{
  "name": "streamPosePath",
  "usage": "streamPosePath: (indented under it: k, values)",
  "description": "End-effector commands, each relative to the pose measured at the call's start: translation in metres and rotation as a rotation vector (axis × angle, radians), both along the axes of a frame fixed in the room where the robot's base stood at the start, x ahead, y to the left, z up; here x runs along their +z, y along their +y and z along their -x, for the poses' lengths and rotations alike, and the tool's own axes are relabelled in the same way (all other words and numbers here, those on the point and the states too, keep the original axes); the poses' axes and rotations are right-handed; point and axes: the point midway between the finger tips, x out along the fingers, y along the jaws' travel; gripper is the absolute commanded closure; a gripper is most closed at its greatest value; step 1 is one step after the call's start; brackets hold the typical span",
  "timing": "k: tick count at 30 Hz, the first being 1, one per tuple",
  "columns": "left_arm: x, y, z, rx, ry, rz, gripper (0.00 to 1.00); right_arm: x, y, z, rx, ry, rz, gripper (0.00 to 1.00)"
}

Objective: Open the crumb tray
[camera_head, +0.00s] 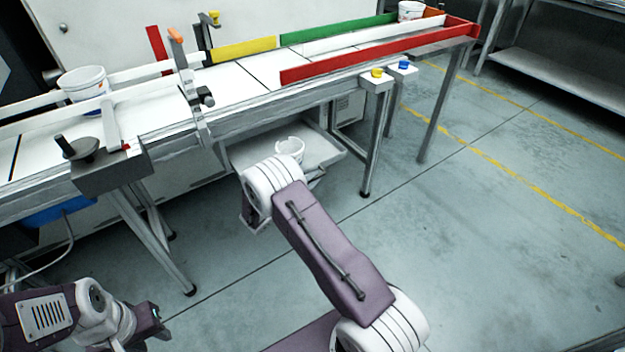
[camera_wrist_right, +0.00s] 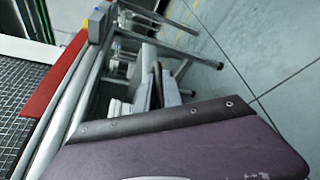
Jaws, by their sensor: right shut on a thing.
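The crumb tray (camera_head: 325,150) is a shallow, light grey tray under the conveyor, with its near part showing below the table edge. A white tub (camera_head: 290,148) with a broken-looking rim sits in it. My right gripper (camera_head: 254,218) is at the tray's near side, shut on it; the fingers and the exact grip are mostly hidden behind my wrist. In the right wrist view my purple gripper body fills the bottom and the fingertips do not show clearly. My left gripper (camera_head: 155,325) is low at the left, away from the tray, and its finger gap is unclear.
The conveyor table (camera_head: 235,85) runs above the tray, with red, yellow and green rails. Its metal legs (camera_head: 372,150) stand right of the tray. White tubs (camera_head: 84,88) stand on the belt at both ends. The floor (camera_head: 480,220) to the right is clear.

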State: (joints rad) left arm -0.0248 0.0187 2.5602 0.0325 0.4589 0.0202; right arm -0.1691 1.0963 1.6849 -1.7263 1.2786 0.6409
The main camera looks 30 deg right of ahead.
Motion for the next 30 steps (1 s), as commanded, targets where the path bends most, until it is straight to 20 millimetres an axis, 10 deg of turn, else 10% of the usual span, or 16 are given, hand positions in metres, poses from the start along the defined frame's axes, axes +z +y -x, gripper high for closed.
streamPosePath:
  k: [20, 30]
  values:
    - [0.001, 0.0, 0.0, 0.0, 0.0, 0.0, 0.64, 0.002, 0.002, 0.0, 0.002, -0.002, 0.0, 0.8]
    - [0.024, 0.0, 0.0, 0.0, 0.0, 0.0, 0.64, 0.019, 0.062, 0.026, 0.006, -0.001, 0.001, 0.8]
